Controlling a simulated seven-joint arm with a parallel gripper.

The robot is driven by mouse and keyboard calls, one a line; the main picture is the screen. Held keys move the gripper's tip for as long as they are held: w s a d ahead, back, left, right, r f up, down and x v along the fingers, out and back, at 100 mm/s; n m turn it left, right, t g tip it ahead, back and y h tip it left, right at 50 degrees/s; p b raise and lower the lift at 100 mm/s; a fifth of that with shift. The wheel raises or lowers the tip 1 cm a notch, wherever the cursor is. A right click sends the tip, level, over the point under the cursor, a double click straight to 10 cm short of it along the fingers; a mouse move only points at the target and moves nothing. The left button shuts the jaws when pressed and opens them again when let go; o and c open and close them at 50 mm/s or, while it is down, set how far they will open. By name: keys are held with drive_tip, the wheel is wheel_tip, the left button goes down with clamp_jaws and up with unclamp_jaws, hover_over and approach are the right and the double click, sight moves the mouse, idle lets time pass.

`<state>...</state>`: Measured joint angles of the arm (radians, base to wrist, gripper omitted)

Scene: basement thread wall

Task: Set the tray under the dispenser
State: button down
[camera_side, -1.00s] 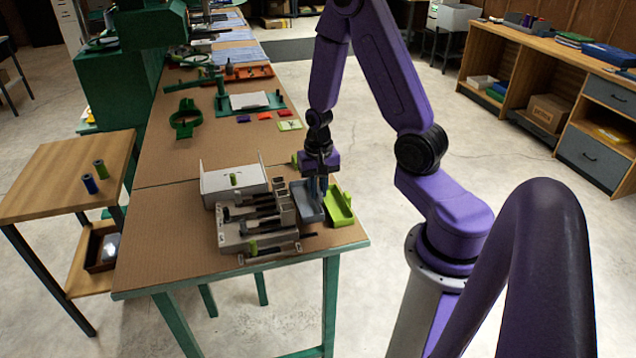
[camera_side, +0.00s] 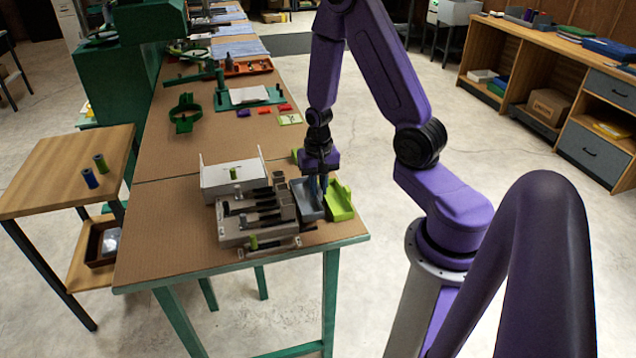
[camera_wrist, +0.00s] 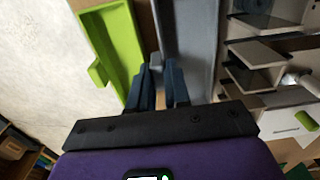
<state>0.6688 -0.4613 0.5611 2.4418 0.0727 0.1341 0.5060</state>
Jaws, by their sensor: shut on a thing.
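A grey open tray (camera_side: 306,203) lies on the near right of the bench, beside a lime-green tray (camera_side: 341,204). In the wrist view the grey tray (camera_wrist: 192,40) is right of centre and the green tray (camera_wrist: 118,45) is left. My gripper (camera_side: 322,187) points down at the grey tray's side next to the green one. In the wrist view its blue fingers (camera_wrist: 158,88) are shut on the grey tray's side wall. A beige-grey unit with dark stepped slots (camera_side: 240,232), apparently the dispenser, stands just left of the grey tray. The gripper partly hides both trays.
A white box (camera_side: 229,179) stands behind the stepped unit. Small coloured pieces (camera_side: 265,110) and a green ring stand (camera_side: 185,115) are farther back. The bench's front edge is close to the trays. Bare bench lies left of the unit.

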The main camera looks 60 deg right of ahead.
drive_tip(key=shift+f, duration=1.15)
drive_tip(key=c, duration=1)
unclamp_jaws()
drive_tip(key=shift+r, duration=3.5)
